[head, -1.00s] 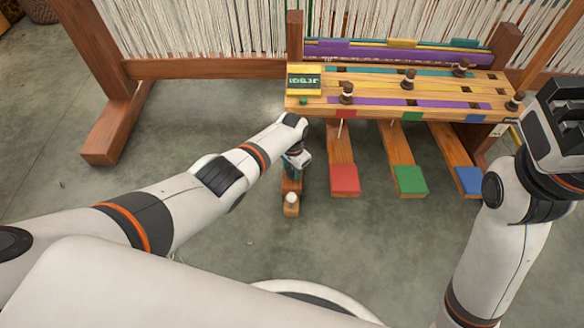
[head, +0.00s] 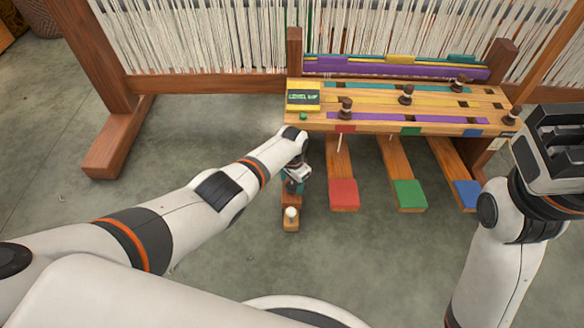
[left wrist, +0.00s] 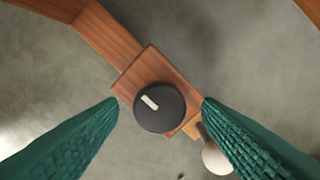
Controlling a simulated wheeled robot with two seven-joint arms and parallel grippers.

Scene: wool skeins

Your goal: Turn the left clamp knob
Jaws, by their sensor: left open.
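The clamp knob (left wrist: 160,107) is a round black knob with a pale bar mark, on a square wooden block (left wrist: 150,62) in the left wrist view. My left gripper (left wrist: 162,104) is open, with one green ribbed finger on each side of the knob. A gap shows between the knob and each fingertip; their relative height I cannot tell.
A white ball-topped peg (head: 291,213) stands just in front of the block. Red (head: 343,195), green (head: 409,195) and blue (head: 467,194) pedals lie to the right. The loom's slotted board (head: 400,106) is behind.

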